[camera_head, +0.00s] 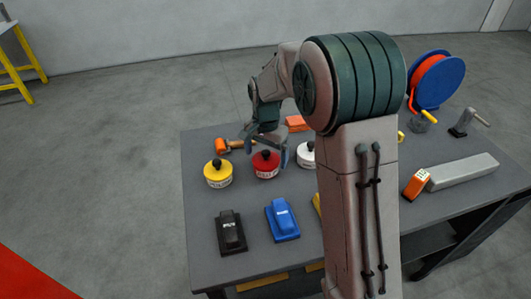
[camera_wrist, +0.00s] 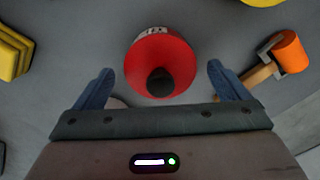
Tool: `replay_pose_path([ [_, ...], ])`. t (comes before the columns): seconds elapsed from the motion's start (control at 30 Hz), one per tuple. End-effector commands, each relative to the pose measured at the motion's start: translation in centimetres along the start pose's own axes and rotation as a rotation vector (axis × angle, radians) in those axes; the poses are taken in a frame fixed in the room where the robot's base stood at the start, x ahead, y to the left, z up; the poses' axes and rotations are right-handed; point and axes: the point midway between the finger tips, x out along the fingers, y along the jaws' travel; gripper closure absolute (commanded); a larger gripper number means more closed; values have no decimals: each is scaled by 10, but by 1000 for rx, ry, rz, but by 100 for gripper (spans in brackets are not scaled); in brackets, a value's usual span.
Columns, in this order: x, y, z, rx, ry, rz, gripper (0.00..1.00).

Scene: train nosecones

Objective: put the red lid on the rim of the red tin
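The red tin (camera_head: 265,172) stands on the grey table with a white label on its side. The red lid (camera_head: 265,160), with a black knob, is on top of it; whether it sits fully on the rim I cannot tell. In the wrist view the lid (camera_wrist: 140,68) lies between my fingers, knob towards the palm, and part of the tin's label (camera_wrist: 155,32) shows beyond it. My gripper (camera_wrist: 159,70) is open around the lid, with a gap on each side. In the head view my gripper (camera_head: 268,147) is over the red tin, and partly hides it.
A yellow tin (camera_head: 217,177) stands left of the red one and a white tin (camera_head: 307,157) right. An orange-headed hammer (camera_head: 222,145) lies behind. My arm hides part of the table.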

Motion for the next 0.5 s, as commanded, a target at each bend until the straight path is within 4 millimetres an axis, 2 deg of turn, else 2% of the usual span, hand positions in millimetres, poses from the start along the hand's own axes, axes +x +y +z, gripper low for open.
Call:
replay_pose_path([
  [0.13,-3,0,0,0,0,0,5],
  [0.27,-15,-1,-1,0,3,-3,5],
  [0.5,-67,-1,-1,0,4,-4,5],
])
